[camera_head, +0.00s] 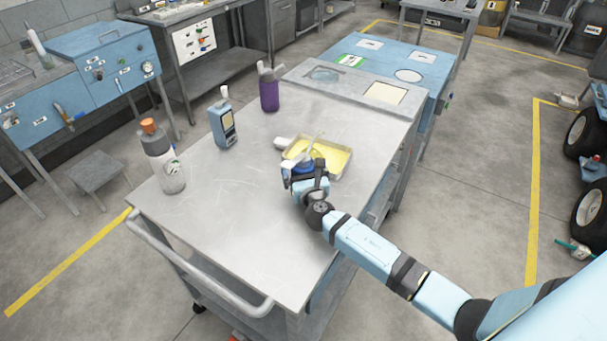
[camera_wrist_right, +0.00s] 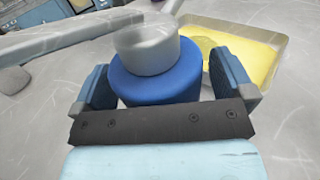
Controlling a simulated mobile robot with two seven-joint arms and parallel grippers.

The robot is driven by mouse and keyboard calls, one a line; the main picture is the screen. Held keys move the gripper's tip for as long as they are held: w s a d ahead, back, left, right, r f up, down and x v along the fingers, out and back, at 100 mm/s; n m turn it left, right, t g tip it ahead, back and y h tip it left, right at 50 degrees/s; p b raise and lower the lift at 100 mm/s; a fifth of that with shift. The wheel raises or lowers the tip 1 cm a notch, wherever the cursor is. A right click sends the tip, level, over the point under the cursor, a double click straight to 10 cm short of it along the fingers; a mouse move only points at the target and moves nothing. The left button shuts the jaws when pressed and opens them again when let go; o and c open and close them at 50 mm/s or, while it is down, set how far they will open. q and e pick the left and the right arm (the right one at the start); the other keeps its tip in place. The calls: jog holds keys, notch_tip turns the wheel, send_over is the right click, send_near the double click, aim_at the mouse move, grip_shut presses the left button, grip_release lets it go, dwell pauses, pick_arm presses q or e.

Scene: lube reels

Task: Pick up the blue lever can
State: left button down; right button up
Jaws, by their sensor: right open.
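The blue lever can (camera_wrist_right: 155,82) has a round blue body and a grey upper part, with a grey piece running up from it in the right wrist view. It stands on the metal cart top, and in the head view its blue part (camera_head: 298,166) shows just behind my right gripper (camera_head: 306,178). In the right wrist view my right gripper (camera_wrist_right: 163,88) is open, one finger on each side of the can. A gap shows at the left finger; contact at the right finger is unclear. My left gripper is not in view.
A shallow tray of yellow liquid (camera_head: 343,168) sits right beside the can. A blue-labelled bottle (camera_head: 222,124), a purple bottle (camera_head: 268,92) and a grey bottle with an orange cap (camera_head: 165,165) stand farther left. The cart's front left top (camera_head: 235,225) is clear.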

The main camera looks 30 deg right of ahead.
jog(key=shift+s, duration=0.1)
jog(key=shift+c, duration=0.5)
jog(key=shift+r, duration=0.1)
jog(key=c, duration=1.2)
